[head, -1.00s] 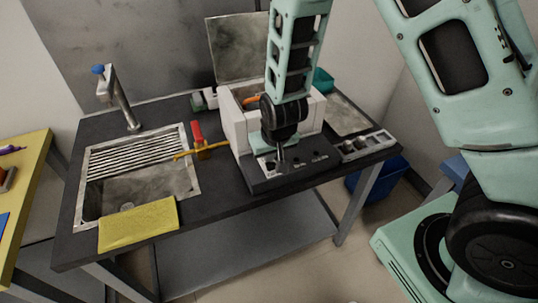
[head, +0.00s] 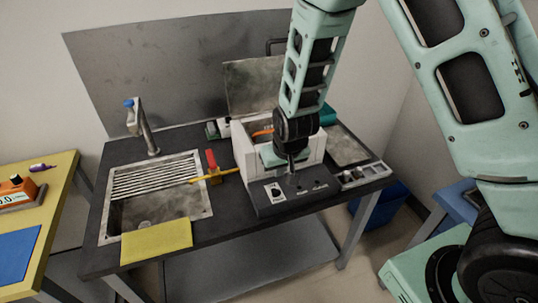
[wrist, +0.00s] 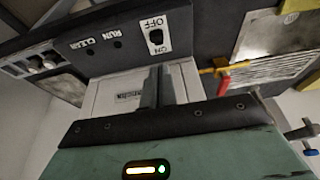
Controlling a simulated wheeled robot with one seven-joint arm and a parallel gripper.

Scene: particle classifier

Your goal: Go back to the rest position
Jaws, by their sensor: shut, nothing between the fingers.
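My gripper (head: 291,168) is over the front of the particle classifier, a white box (head: 243,152) with a dark control panel (head: 262,197) on the dark bench. In the wrist view my gripper (wrist: 158,82) has its two fingers together with nothing between them. Just beyond the fingertips, the panel (wrist: 95,58) shows a black switch (wrist: 156,37) marked ON and OFF, and small buttons marked RUN and CLEAR. I cannot tell whether the fingertips touch the panel. The classifier's grey lid (head: 250,85) stands open, and something orange shows inside the box, partly hidden by my arm.
A sink (head: 150,215) with a tap (head: 143,125) and a yellow cloth (head: 157,240) is at the left of the bench. A red-handled valve (head: 212,162) with a yellow pipe stands between sink and classifier. A yellow table (head: 58,175) is at far left. A blue bin (head: 393,203) sits at right.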

